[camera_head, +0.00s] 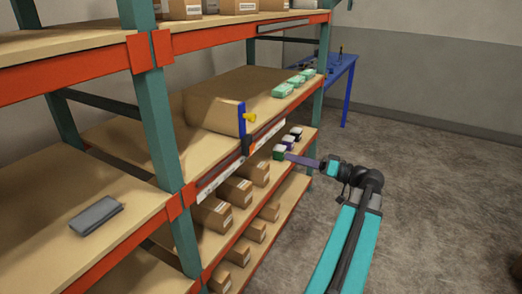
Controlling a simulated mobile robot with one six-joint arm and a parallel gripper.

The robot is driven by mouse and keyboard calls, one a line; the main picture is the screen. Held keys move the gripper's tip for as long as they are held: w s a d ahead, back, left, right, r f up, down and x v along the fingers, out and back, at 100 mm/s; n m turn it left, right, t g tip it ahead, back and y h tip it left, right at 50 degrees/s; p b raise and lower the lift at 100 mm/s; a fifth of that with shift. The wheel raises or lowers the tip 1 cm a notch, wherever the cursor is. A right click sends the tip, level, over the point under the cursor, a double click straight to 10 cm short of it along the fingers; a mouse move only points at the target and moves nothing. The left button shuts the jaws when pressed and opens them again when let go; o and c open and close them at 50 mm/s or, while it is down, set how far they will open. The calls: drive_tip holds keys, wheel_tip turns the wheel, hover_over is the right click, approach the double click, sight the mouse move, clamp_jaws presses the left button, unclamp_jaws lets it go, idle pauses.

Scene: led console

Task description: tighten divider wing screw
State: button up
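A yellow wing screw (251,117) sticks out to the right from a blue upright divider (242,122). The divider stands at the front edge of the middle shelf, at the right end of a large brown box (212,113). My gripper (289,156) is below and to the right of the screw, apart from it, in front of the lower shelf. It points left, and its dark purple-grey end overlaps a small green-and-white box (279,153) in the view. Its fingertips are too small to show whether they are open or touching the box.
Green packs (295,83) lie on the middle shelf right of the divider. A folded grey cloth (96,215) lies on the left bay. Brown cartons (236,190) fill lower shelves. A teal post (158,120) stands left.

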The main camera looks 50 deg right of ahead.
sight(253, 148)
drive_tip(key=p+x, duration=0.2)
drive_tip(key=x, duration=1.1)
drive_tip(key=shift+w, duration=0.35)
drive_tip(key=shift+a, duration=0.1)
clamp_jaws()
